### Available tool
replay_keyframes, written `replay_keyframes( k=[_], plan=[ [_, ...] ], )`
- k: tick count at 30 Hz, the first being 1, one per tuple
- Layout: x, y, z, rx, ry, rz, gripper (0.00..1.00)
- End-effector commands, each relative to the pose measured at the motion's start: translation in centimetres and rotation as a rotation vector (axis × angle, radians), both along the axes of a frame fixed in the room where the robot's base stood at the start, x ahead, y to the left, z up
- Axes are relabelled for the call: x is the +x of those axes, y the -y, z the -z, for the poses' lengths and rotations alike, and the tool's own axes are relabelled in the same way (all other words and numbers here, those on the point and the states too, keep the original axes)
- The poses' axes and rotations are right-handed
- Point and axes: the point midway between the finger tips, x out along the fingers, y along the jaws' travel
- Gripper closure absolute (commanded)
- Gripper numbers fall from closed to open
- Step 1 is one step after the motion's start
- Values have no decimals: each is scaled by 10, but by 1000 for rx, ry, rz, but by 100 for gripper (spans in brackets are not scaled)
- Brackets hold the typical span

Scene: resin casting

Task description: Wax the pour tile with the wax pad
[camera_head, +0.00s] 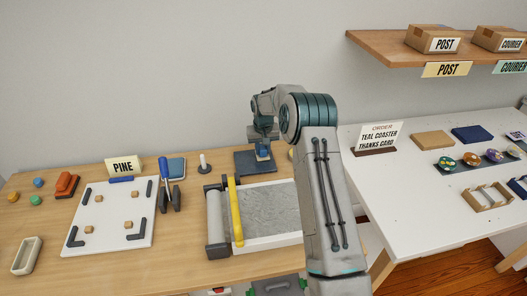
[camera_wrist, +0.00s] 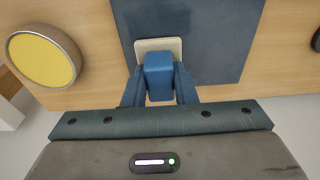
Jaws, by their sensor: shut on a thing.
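The wax pad (camera_wrist: 158,77) has a blue block handle on a cream base. My gripper (camera_wrist: 159,88) is shut on its blue handle in the wrist view. The pour tile (camera_wrist: 215,40) is a flat dark slate-blue square; the pad is over its near edge area, and I cannot tell whether it presses on the surface. In the head view the pour tile (camera_head: 246,163) lies at the back of the wooden bench, with my gripper (camera_head: 263,147) above its right part. A round tin with yellow contents (camera_wrist: 43,60) sits left of the tile in the wrist view.
A grey slab in a white frame with a yellow bar (camera_head: 235,210) stands in front of the tile. A white peg (camera_head: 203,162) and blue-handled tool (camera_head: 166,180) are to the left. A white board (camera_head: 105,240) lies farther left. The white table (camera_head: 410,190) is at right.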

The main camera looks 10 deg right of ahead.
Motion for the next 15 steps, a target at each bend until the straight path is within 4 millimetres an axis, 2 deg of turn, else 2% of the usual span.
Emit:
replay_keyframes(
  k=[5, 15],
  plan=[
    [5, 0, 0, 0, 0, 0, 93],
    [34, 0, 2, 1, 0, 0, 93]
  ],
)
